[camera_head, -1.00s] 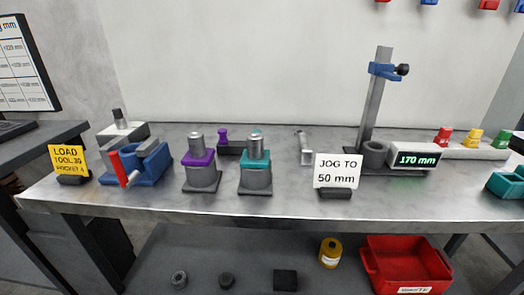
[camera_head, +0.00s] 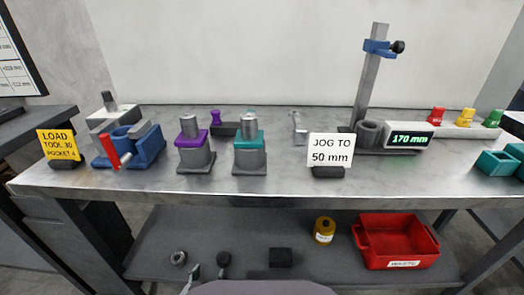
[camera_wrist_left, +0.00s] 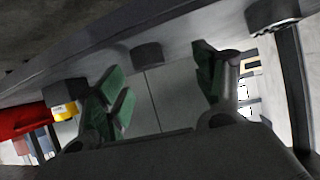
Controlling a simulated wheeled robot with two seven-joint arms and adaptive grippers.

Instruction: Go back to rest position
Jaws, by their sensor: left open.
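My left gripper (camera_head: 207,277) shows only in part at the bottom edge of the head view, low in front of the bench and near the lower shelf. In the left wrist view the left gripper (camera_wrist_left: 162,92) has its two green-padded fingers wide apart with nothing between them. My right gripper is in neither view.
The workbench (camera_head: 260,192) carries twin barrels with purple (camera_head: 193,136) and teal (camera_head: 247,137) collars, a blue vise (camera_head: 146,150), two signs and a height gauge (camera_head: 372,75). The lower shelf (camera_head: 160,235) holds a red bin (camera_head: 398,241), a yellow can (camera_head: 324,231) and small dark parts.

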